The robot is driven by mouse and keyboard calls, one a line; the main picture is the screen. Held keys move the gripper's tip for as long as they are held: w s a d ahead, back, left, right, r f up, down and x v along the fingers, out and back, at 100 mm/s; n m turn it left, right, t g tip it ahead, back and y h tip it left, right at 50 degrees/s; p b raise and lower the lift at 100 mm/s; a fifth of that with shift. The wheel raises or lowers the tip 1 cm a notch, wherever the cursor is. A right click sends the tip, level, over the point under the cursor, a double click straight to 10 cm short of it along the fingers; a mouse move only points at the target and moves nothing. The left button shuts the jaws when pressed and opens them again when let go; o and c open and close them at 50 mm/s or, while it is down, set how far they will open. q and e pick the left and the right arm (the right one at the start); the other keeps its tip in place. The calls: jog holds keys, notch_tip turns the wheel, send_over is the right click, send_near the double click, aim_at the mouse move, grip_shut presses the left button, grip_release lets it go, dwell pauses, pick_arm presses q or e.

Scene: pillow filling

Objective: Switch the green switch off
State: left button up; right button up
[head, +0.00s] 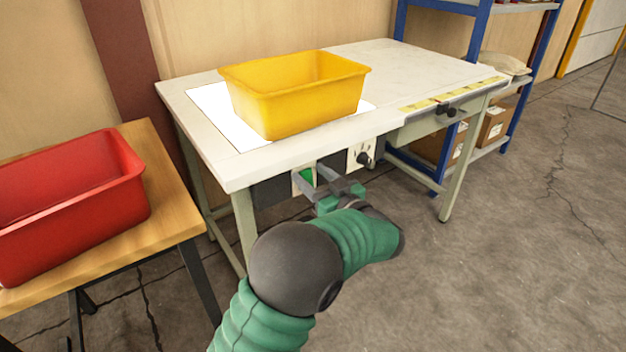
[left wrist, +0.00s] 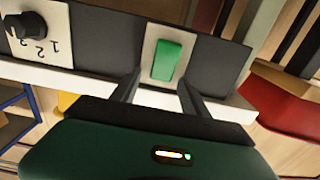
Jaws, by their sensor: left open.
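The green switch (head: 307,175) sits on a pale plate on the dark panel below the front edge of the white table. In the left wrist view the green switch (left wrist: 165,61) is a green rocker in the upper middle, unlit as far as I can tell. My left gripper (head: 323,183) is at the panel, close to the switch. In the left wrist view its two fingers (left wrist: 157,88) are apart, one on each side below the switch, with nothing between them. I cannot tell whether a finger touches the switch. My right gripper is not in view.
A black knob (head: 363,158) on a numbered plate is right of the switch; it also shows in the left wrist view (left wrist: 27,26). A yellow bin (head: 300,105) stands on the white table (head: 400,62). A red bin (head: 125,195) stands on a wooden table (head: 165,215) at left.

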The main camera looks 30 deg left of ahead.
pick_arm(q)
grip_shut()
jog(key=shift+d+f+t+y+b, duration=0.1)
jog(key=shift+f+t+y+b, duration=0.25)
jog(key=shift+f+y, duration=0.1)
jog(key=shift+s+d+f+t+y+b, duration=0.15)
jog(key=shift+f+t+y+b, duration=0.1)
jog(key=shift+y+b, duration=0.25)
jog(key=shift+w+d+f+t+y+b, duration=0.1)
jog(key=shift+f+t+y+b, duration=0.15)
jog(key=shift+y+b, duration=0.25)
jog(key=shift+s+y, duration=0.1)
jog(key=shift+y, duration=0.45)
jog(key=shift+d+r, duration=0.1)
jog(key=shift+r, duration=0.15)
grip_release()
